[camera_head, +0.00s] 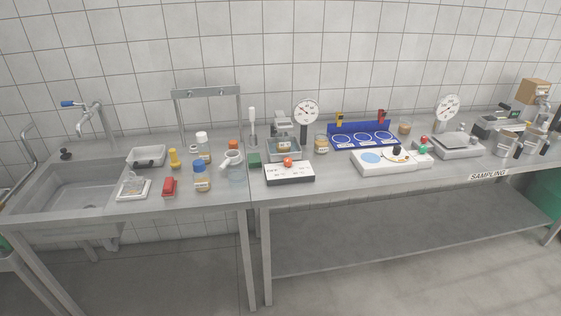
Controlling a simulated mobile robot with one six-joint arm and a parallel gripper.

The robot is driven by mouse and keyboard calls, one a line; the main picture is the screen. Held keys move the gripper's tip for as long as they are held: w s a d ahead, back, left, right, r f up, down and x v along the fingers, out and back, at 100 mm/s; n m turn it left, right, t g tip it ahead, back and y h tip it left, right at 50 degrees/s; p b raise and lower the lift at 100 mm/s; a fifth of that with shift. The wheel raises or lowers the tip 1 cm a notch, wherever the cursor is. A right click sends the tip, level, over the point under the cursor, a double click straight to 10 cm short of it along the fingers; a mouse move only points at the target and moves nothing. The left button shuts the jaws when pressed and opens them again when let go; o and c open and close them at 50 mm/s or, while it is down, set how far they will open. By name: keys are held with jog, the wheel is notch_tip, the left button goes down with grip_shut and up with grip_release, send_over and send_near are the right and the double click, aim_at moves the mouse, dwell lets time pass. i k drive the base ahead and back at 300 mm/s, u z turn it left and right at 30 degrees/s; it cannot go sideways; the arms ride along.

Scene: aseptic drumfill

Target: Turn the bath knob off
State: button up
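A small metal bath (284,156) stands near the middle of the bench. Right in front of it is a low white-and-black control box (290,175) with a round orange-red knob (288,161) on top, which looks like the bath knob. The knob's pointer and the box's markings are too small to read, so I cannot tell its setting. My gripper is not in view, and nothing of mine touches the knob or the box.
A dial gauge (305,113) rises behind. To the right are a white device (383,164) and a blue rack (362,141). The bench front before the box is clear.

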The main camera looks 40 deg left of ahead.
aim_at(288, 161)
jog(key=z, duration=0.95)
jog(key=k, duration=0.15)
jog(key=u, duration=3.1)
jog(key=i, duration=0.95)
jog(key=u, duration=0.15)
jog(key=k, duration=0.4)
